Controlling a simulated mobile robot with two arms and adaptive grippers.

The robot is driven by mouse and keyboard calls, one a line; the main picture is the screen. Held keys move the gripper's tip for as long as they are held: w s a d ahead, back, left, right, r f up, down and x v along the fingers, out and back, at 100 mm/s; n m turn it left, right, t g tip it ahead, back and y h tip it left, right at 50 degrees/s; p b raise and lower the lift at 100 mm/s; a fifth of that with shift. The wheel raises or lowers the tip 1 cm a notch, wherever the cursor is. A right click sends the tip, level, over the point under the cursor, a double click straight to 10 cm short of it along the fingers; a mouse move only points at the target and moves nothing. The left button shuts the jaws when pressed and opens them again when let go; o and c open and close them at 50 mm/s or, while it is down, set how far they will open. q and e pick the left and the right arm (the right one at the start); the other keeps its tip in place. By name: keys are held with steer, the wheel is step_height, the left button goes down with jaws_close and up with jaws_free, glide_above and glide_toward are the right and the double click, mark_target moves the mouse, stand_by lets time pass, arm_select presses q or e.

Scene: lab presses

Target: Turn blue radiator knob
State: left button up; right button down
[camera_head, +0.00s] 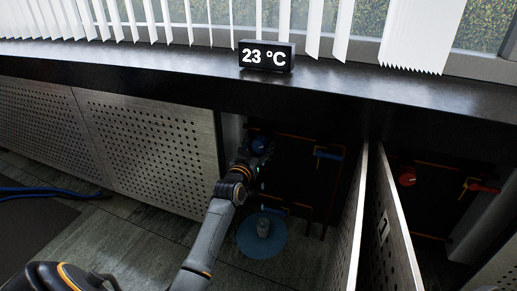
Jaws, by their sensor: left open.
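The blue radiator knob (258,145) sits inside the dark recess under the sill, near its upper left. My left gripper (261,158) reaches into the recess and is open at the knob, just below it. The fingers are small and dark here, so I cannot tell whether they touch the knob. My right gripper is not in view.
A red knob (407,177) is in the right recess. Open perforated doors (349,232) stand between the two recesses. A blue valve handle (328,154) is right of the blue knob. A display (266,55) reading 23 °C stands on the black sill (130,62).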

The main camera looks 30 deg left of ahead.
arm_select(q)
steer(key=c, duration=1.2)
steer(key=shift+o, duration=0.2)
steer(key=shift+p, duration=0.3)
